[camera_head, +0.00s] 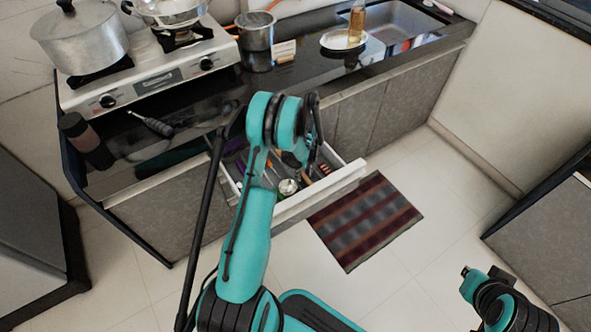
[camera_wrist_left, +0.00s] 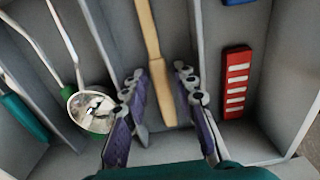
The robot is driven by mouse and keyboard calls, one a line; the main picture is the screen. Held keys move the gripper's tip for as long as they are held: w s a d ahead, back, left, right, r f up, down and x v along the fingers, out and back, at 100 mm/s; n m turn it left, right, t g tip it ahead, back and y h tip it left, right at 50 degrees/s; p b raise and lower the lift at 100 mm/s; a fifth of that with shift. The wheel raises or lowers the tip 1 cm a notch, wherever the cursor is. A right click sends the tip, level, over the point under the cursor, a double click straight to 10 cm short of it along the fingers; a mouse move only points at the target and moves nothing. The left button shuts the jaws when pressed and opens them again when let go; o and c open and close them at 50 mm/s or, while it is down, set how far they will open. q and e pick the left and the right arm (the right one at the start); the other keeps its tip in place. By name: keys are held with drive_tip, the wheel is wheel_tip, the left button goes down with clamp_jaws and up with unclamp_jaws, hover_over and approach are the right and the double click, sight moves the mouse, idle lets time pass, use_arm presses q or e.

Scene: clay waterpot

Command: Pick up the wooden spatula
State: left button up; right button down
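The wooden spatula (camera_wrist_left: 152,45) lies in a grey drawer compartment in the left wrist view. Its light wooden handle runs down between the fingers of my left gripper (camera_wrist_left: 160,78). The fingers are spread, one on each side of the handle, with gaps showing. The far end of the spatula is cut off by the top of that view. In the head view the open drawer (camera_head: 345,178) is below the counter, and my left arm reaches over it and hides much of its inside. My right arm is at the lower right; its gripper does not show clearly.
Grey dividers (camera_wrist_left: 200,50) flank the spatula's compartment closely. A metal ladle (camera_wrist_left: 92,108) lies to the left and a red slotted item (camera_wrist_left: 236,82) to the right. The counter holds a stove (camera_head: 150,75) and a metal cup (camera_head: 256,42). A striped mat (camera_head: 365,222) lies on the floor.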

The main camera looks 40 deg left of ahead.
use_arm(q)
clamp_jaws()
drive_tip(key=shift+r, duration=0.15)
